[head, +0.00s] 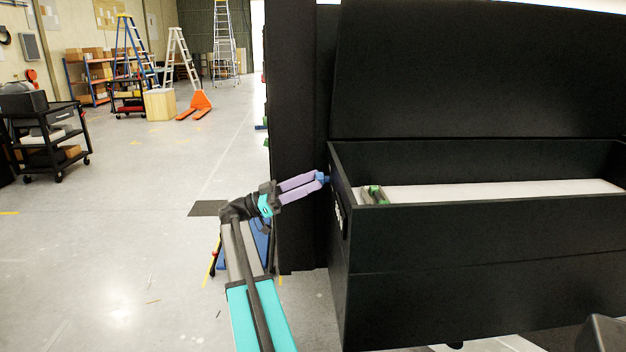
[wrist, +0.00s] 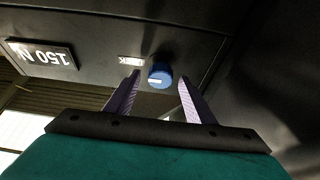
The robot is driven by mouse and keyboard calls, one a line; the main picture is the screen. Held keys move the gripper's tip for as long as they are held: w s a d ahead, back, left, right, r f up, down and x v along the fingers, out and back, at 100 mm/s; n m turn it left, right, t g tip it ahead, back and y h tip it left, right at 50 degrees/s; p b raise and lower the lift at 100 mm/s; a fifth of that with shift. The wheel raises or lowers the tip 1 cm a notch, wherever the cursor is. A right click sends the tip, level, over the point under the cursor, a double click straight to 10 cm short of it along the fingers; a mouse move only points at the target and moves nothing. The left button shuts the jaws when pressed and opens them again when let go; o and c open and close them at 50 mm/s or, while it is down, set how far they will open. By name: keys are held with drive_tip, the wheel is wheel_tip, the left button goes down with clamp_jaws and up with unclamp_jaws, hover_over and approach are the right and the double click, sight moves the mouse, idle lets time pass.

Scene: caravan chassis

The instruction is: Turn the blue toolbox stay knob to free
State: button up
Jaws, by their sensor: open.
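The blue stay knob (wrist: 160,75) sits on the dark side wall of the toolbox in the wrist view, with a pale mark on its face. My gripper (wrist: 158,82) is open, its two purple fingers on either side of the knob. I cannot tell whether they touch it. In the head view the knob (head: 323,177) shows as a small blue patch at the tips of my gripper (head: 318,181). The black toolbox (head: 480,235) stands at the right with its lid (head: 480,70) raised. A small white label (wrist: 130,61) is beside the knob, too small to read surely.
A plate reading "150 N" (wrist: 40,53) is on the same wall. A tall dark panel (head: 293,130) stands just behind my gripper. Inside the toolbox is a green item (head: 376,195). Open floor (head: 120,240) lies to the left, with a black cart (head: 45,135) further off.

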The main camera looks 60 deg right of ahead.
drive_tip(key=shift+s+d+r, duration=0.3)
drive_tip(key=shift+s+d, duration=0.05)
drive_tip(key=shift+s, duration=0.2)
drive_tip(key=c, duration=1.1)
drive_tip(key=shift+o, duration=0.2)
drive_tip(key=shift+n+t, duration=0.4)
drive_tip(key=shift+n, duration=0.1)
drive_tip(key=shift+a+r+n+t+h+p, duration=0.1)
drive_tip(key=shift+n+t+h+p, duration=0.25)
drive_tip(key=shift+n+t+p, duration=2.1)
drive_tip(key=shift+n+t+h+p, duration=0.1)
drive_tip(key=shift+n+t+h, duration=0.25)
drive_tip(key=shift+n, duration=4.4)
drive_tip(key=shift+a+r+n+t+h+p, duration=0.1)
drive_tip(key=shift+n+t+h+p, duration=0.3)
drive_tip(key=shift+n+t+p, duration=2.05)
drive_tip(key=shift+f+n+g+b, duration=0.1)
drive_tip(key=shift+n+g+b, duration=0.95)
drive_tip(key=shift+n+b, duration=0.2)
